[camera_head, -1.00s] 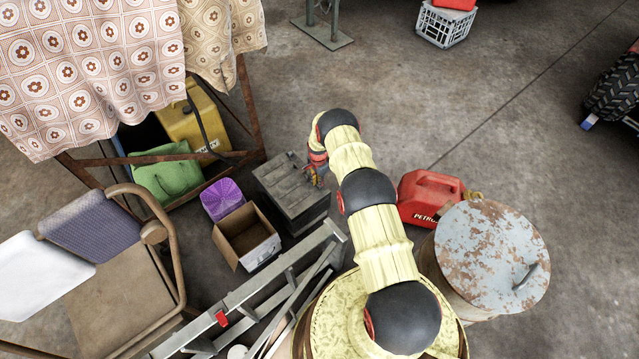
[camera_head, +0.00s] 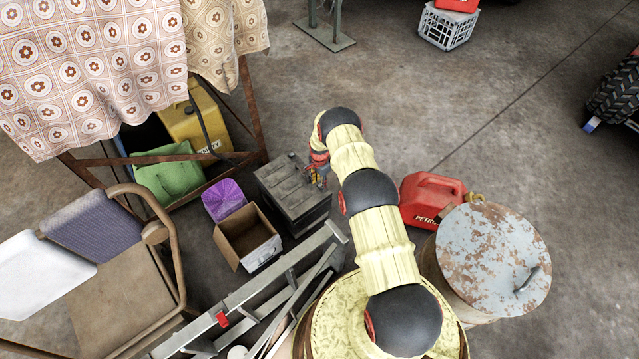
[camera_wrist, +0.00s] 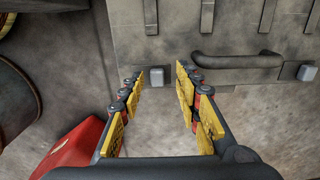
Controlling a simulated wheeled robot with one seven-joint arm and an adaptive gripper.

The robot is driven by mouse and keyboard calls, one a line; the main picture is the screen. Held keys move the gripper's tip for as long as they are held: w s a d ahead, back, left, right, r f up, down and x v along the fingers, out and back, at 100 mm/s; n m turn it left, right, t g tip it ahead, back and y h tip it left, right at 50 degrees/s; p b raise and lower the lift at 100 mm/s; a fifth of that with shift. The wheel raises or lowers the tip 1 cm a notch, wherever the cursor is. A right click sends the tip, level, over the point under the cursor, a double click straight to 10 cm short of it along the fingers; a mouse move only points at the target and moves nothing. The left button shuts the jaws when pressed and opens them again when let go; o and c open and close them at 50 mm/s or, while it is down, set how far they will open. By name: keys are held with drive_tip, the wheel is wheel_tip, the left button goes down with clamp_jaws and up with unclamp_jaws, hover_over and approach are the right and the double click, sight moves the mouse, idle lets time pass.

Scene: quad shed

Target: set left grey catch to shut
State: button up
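The grey toolbox (camera_head: 291,187) stands on the floor, beside my gripper (camera_head: 319,178) in the head view. In the wrist view, the toolbox front (camera_wrist: 228,37) shows a dark handle (camera_wrist: 237,60) between two small light grey catches. One catch (camera_wrist: 156,77) lies left of the handle, the other catch (camera_wrist: 306,72) at the right edge. My gripper also shows in the wrist view (camera_wrist: 161,88); its yellow-padded fingers are apart and empty. The left-hand catch appears between the fingertips, with no clear contact. I cannot tell from these frames whether either catch is latched.
A red petrol can (camera_head: 430,198) stands right of the toolbox, near a rusty-lidded drum (camera_head: 490,255). An open cardboard box (camera_head: 247,238) and a purple bin (camera_head: 224,199) are to its left. A metal ladder (camera_head: 255,290) lies in front.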

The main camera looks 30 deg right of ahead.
sight(319, 185)
wheel_tip(319, 185, up, 11)
idle(0.4)
idle(0.4)
